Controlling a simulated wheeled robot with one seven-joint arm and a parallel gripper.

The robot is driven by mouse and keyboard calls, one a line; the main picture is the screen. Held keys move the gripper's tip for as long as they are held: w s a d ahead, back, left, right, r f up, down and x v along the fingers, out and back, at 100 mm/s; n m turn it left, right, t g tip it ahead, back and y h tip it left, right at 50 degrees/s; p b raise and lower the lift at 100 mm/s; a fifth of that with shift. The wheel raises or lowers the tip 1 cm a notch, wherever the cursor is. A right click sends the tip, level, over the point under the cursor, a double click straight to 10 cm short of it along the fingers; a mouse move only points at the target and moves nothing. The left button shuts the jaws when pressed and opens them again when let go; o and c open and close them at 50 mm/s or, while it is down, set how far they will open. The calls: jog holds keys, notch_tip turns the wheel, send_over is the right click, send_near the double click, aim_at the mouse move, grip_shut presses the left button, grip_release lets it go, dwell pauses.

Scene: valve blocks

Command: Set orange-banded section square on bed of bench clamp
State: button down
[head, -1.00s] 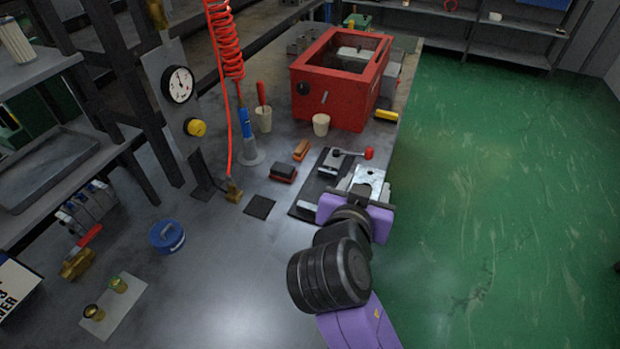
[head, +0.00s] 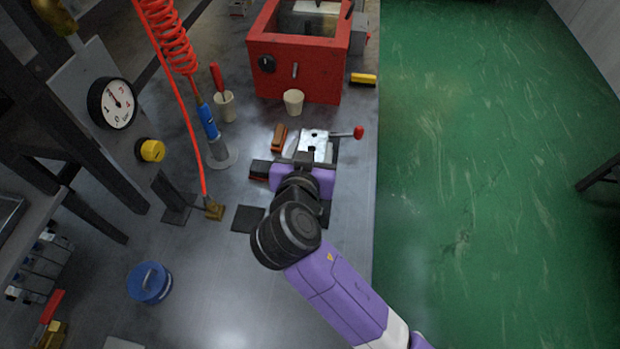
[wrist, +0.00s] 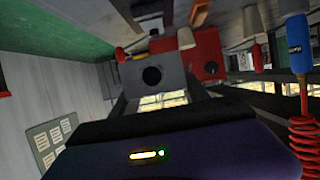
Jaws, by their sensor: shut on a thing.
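My gripper (head: 303,160) is shut on a silver-grey block with a dark hole (head: 314,142). The block also shows between the fingers in the wrist view (wrist: 152,76). No orange band can be seen on the faces in view. In the head view the block overlaps the bench clamp, whose red-knobbed lever (head: 358,132) sticks out to the right. My gripper and the block hide most of the clamp's bed and base. I cannot tell whether the block touches the bed.
An orange-brown brush-like block (head: 279,138) and a dark-topped one (head: 260,169) lie left of the clamp. A beige cup (head: 293,102) and a red box (head: 297,66) stand behind. A dark square pad (head: 248,218) lies front left. The bench's right edge is close.

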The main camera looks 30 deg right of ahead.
notch_tip(320, 180, down, 12)
jog(key=shift+r, duration=0.2)
jog(key=shift+f, duration=0.1)
dwell(0.3)
jog(key=c, duration=0.6)
grip_release()
jog(key=b+v, duration=0.1)
jog(key=v, duration=1.1)
jog(key=shift+s, duration=0.1)
jog(key=shift+a, duration=0.1)
